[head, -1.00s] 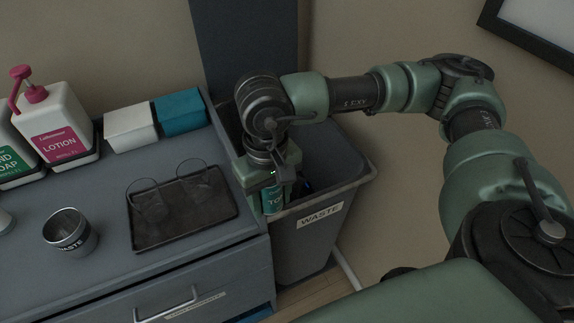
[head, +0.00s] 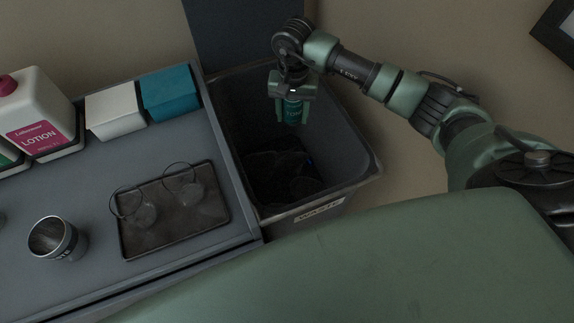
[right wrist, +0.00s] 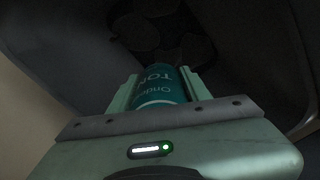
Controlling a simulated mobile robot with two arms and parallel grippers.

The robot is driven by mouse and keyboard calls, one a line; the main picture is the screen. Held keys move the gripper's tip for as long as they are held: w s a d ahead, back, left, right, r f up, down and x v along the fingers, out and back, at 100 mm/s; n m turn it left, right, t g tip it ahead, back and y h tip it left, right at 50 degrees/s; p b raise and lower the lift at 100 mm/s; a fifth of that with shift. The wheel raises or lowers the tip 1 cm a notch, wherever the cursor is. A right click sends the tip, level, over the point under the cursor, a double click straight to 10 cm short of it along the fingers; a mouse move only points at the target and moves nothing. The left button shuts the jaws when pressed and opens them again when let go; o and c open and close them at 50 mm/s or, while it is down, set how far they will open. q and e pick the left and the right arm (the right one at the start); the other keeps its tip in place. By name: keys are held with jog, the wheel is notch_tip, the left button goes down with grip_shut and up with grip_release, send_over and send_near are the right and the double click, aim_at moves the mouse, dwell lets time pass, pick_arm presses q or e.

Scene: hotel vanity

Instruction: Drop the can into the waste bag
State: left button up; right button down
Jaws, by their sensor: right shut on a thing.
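The teal can (head: 292,112) with white lettering is between the fingers of my right gripper (head: 292,110), which is shut on it. It also shows in the right wrist view (right wrist: 164,88), held between the two green fingers (right wrist: 163,92). The gripper points down over the opening of the grey waste bin (head: 366,165), toward its back side. Dark material, perhaps a bag, lies in the bottom of the bin; its details are too dark to tell. The can is apart from that dark bottom. My left gripper is not in view.
A wall stands behind the bin.

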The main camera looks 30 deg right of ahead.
notch_tip(320, 180, down, 3)
jog(key=shift+a+f+b, duration=0.1)
jog(key=shift+f+b, duration=0.1)
jog(key=shift+b, duration=0.4)
jog(key=shift+f, duration=0.35)
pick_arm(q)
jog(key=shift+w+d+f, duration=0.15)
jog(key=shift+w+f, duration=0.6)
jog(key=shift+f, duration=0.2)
pick_arm(e)
jog(key=shift+f, duration=0.35)
jog(key=c, duration=0.6)
grip_release()
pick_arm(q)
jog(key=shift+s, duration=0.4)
